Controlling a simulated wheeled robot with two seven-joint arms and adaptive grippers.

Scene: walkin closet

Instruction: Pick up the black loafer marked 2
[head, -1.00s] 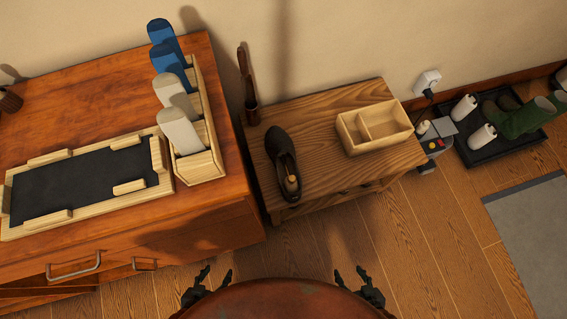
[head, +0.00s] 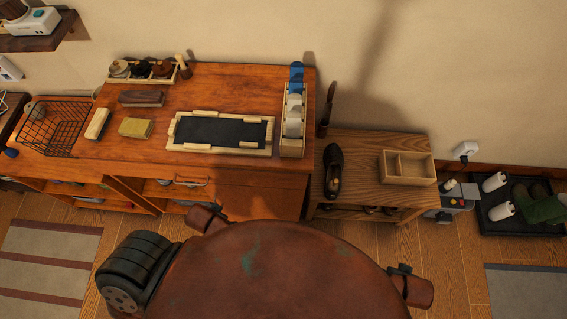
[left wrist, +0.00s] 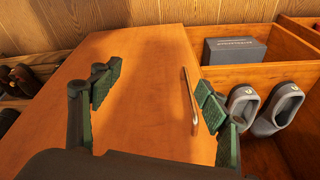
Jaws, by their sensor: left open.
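A dark loafer (head: 333,170) lies on top of the small wooden bench (head: 365,146), at its left side. No number can be read on it. My left gripper (head: 218,212) is low in front of the cabinet, left of the bench and apart from the loafer. In the left wrist view, my left gripper (left wrist: 155,88) has its fingers spread with nothing between them, facing an orange wooden panel. My right gripper (head: 402,269) is near the floor at the lower right, mostly hidden by my own body.
A divided wooden box (head: 407,181) sits right of the loafer; a shoehorn (head: 327,108) stands behind it. The cabinet (head: 290,72) bears a black-matted tray (head: 270,139) and an insole rack (head: 301,144). Grey slippers (left wrist: 278,110) and a box (left wrist: 234,50) sit in open cubbies.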

